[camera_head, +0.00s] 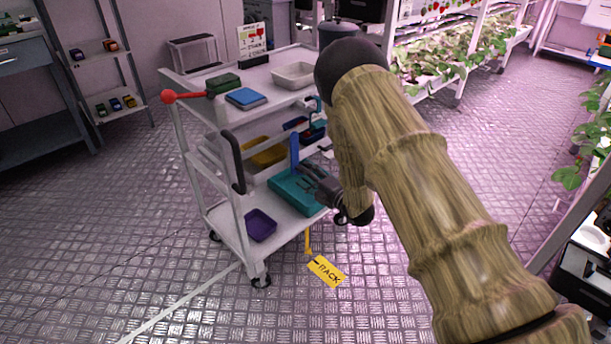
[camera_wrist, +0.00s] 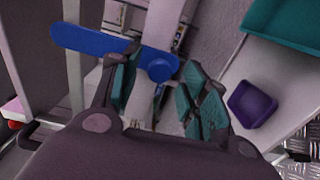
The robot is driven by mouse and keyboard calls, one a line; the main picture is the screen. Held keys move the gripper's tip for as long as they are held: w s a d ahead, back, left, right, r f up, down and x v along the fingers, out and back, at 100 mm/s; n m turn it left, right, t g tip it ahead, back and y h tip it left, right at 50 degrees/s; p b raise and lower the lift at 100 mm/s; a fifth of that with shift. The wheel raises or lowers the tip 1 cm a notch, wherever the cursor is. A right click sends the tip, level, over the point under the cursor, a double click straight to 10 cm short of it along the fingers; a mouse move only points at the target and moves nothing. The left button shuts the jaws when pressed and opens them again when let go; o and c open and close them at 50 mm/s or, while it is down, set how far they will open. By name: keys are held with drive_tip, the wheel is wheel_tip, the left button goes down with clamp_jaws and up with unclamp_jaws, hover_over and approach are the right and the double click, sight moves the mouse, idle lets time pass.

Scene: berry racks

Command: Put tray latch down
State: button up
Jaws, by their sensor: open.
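The blue latch (camera_head: 294,152) stands upright near the cart's right side in the head view. In the wrist view the latch (camera_wrist: 95,39) is a long flat blue bar with a round hub, running from the upper left to between the fingertips. My gripper (camera_head: 310,174) is beside the latch in the head view. In the wrist view my gripper (camera_wrist: 160,82) is open, its teal-padded fingers on either side of the hub. I cannot tell whether a finger touches it. A teal tray (camera_head: 291,197) lies on the low shelf below.
The grey cart (camera_head: 222,230) also carries a yellow tray (camera_head: 264,153), a purple bin (camera_head: 260,225) and, on top, a pale bin (camera_head: 294,75). A black handle (camera_head: 233,162) and a red knob (camera_head: 168,97) stick out at the left.

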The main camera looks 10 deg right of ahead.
drive_tip(key=v, duration=1.1)
drive_tip(key=shift+s, duration=0.15)
drive_tip(key=shift+d, duration=0.2)
drive_tip(key=s+d+f+m+g+h, duration=0.2)
drive_tip(key=s+f+m+g+h, duration=0.15)
drive_tip(key=s+f+m, duration=0.45)
drive_tip(key=s+d+f+m+g+h, duration=0.2)
drive_tip(key=s+f+m+h, duration=0.3)
drive_tip(key=s+f, duration=0.5)
drive_tip(key=s+f+m+g, duration=0.2)
drive_tip(key=s+f+m, duration=0.1)
drive_tip(key=s, duration=0.3)
drive_tip(key=s+f+m+g, duration=0.2)
drive_tip(key=s+f+m, duration=0.1)
drive_tip(key=s, duration=0.4)
drive_tip(key=s+a+m+g+h, duration=0.15)
drive_tip(key=s+m+g, duration=0.5)
drive_tip(key=s, duration=1.05)
wheel_tip(320, 180, up, 23)
drive_tip(key=t+p, duration=0.1)
drive_tip(key=p, duration=2.2)
drive_tip(key=shift+w+a, duration=0.2)
drive_tip(key=shift+a, duration=0.2)
